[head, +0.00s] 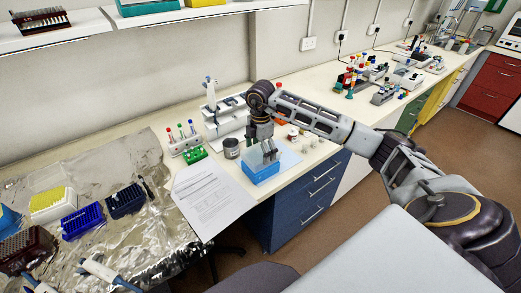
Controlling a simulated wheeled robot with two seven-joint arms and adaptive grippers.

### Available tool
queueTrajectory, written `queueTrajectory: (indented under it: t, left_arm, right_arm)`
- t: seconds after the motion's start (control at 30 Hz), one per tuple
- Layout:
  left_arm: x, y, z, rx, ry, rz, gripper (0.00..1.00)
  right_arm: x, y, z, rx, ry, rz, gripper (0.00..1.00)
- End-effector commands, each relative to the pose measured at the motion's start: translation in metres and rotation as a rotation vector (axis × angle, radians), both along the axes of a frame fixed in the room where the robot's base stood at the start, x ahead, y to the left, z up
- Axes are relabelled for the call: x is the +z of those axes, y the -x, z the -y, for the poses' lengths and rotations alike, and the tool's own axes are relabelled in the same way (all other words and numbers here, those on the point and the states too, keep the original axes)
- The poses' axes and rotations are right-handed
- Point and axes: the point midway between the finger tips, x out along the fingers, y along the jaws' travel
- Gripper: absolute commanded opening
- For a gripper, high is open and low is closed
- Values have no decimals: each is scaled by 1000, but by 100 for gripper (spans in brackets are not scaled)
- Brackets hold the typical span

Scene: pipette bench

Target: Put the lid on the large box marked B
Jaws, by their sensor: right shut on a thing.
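My right gripper (264,150) points down over the bench and is shut on a bright blue box-shaped piece (262,175) at its fingertips. I cannot tell whether this piece is a lid, a box or both together. Its underside is close to a pale blue mat (290,160), and I cannot tell if they touch. No letter B can be read on anything. A box of yellow tips (52,204) on the left has a clear raised part behind it. My left gripper is not in view.
A grey pot (231,148), a green rack (194,154) and a tube rack (185,143) stand left of the gripper. Printed paper (212,198) lies in front. Crumpled foil (150,240) bears several tip racks. Small pots stand right of the gripper.

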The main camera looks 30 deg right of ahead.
Motion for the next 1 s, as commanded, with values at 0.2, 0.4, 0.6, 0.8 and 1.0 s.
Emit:
queueTrajectory:
  t: [0.2,0.4,0.6,0.8,1.0]
  left_arm:
    - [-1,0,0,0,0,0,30]
    - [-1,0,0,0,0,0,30]
    - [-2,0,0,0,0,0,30]
    - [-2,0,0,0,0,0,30]
    - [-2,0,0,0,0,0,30]
  right_arm:
    - [-2,0,0,0,0,0,62]
    - [-2,0,0,0,0,0,62]
    - [-3,0,0,0,0,0,62]
    - [-4,0,0,0,0,0,62]
    - [-4,0,0,0,0,0,100]
